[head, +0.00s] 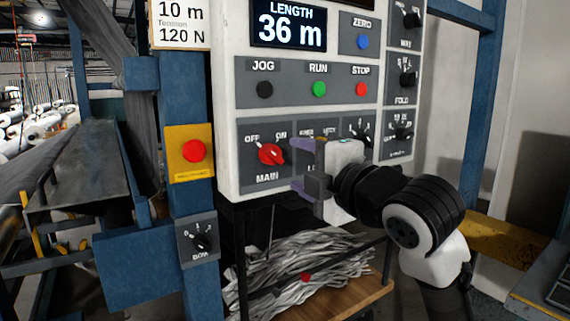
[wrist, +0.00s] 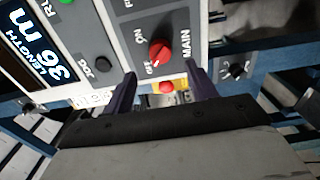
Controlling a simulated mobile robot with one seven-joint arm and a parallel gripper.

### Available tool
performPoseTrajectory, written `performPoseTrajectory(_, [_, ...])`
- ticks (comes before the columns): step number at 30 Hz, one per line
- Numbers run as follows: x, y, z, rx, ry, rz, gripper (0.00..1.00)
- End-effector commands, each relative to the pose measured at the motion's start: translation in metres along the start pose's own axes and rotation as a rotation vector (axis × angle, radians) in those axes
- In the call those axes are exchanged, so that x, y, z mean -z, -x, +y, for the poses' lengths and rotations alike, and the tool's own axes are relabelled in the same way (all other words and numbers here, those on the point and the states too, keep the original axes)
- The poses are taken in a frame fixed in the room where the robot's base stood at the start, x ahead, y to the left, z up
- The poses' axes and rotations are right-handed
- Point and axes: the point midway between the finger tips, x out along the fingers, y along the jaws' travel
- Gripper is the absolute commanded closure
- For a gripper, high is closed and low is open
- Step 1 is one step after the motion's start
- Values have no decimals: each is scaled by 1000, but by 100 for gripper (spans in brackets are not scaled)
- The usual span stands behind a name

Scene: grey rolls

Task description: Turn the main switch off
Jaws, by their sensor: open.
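The main switch is a red rotary knob (head: 269,154) on the grey lower section of the white control panel, above the word MAIN. OFF is printed at its upper left and ON at its upper right. Its handle slants from upper left to lower right, in line with OFF. My gripper (head: 298,168) is just right of the knob in the head view and covers part of the neighbouring switch. In the wrist view the knob (wrist: 159,52) shows beyond the gap between the two dark fingers (wrist: 160,76). The fingers are apart, empty, and appear clear of the knob.
Above are the black JOG (head: 265,89), green RUN (head: 319,89) and red STOP (head: 362,89) buttons. A red button on a yellow box (head: 190,170) and a BOW knob (head: 203,242) are on the blue post at left.

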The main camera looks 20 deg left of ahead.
Motion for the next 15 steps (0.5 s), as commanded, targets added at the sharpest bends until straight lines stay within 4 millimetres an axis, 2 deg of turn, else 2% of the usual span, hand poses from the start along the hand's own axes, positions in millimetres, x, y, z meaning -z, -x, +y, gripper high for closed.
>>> performPoseTrajectory(1, [0,12,-1,-2,3,-3,43])
performPoseTrajectory(6, [0,43,-1,-1,3,-2,43])
performPoseTrajectory(10, [0,56,0,0,2,0,43])
performPoseTrajectory(15, [0,62,0,0,2,0,43])
